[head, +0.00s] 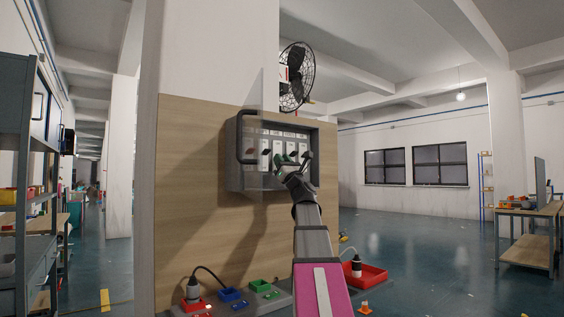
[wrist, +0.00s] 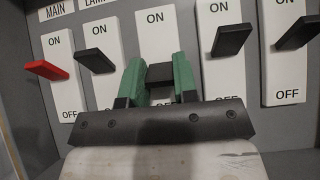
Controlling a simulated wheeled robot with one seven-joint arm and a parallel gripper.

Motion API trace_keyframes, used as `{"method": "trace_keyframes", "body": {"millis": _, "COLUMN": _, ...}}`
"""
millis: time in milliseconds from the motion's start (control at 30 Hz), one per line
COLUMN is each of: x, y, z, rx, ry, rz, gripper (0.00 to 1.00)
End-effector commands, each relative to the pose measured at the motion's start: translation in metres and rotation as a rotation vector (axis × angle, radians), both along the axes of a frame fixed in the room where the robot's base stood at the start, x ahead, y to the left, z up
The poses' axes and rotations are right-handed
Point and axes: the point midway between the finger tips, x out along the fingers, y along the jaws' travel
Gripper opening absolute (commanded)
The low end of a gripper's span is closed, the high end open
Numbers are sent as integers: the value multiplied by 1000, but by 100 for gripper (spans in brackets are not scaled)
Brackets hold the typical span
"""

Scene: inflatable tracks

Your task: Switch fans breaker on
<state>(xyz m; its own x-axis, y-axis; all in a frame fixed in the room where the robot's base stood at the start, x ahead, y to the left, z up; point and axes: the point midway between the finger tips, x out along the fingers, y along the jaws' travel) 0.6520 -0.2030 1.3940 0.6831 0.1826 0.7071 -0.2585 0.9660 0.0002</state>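The open grey breaker box (head: 232,155) is on the wood-panelled pillar in the head view. The wrist view shows a row of white breaker plates marked ON above and OFF below. The main breaker's red lever (wrist: 47,70) is at the left, with black levers to its right. My gripper (wrist: 160,78) has its green fingers on either side of the middle breaker's black lever (wrist: 160,74). I cannot tell whether they press on it. That breaker's name label is out of view, and my gripper hides its OFF mark. In the head view my gripper (head: 291,165) is at the box front.
A black fan (head: 296,77) is mounted above the box. The box's door (head: 254,120) stands open toward me at the left. Below are red, blue and green sockets (head: 232,295) and a red tray (head: 366,274). The floor to the right is mostly clear.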

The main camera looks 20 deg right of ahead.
Motion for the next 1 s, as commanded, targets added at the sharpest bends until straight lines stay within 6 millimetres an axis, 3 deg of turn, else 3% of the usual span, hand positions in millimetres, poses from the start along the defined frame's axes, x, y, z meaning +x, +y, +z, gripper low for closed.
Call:
{"method": "trace_keyframes", "body": {"millis": 467, "x": -1, "y": 0, "z": 1, "rx": -11, "ry": 39, "rz": -1, "gripper": 4}}
{"method": "trace_keyframes", "body": {"millis": 1000, "x": -4, "y": -2, "z": 12, "rx": -86, "ry": 313, "rz": -3, "gripper": 4}}
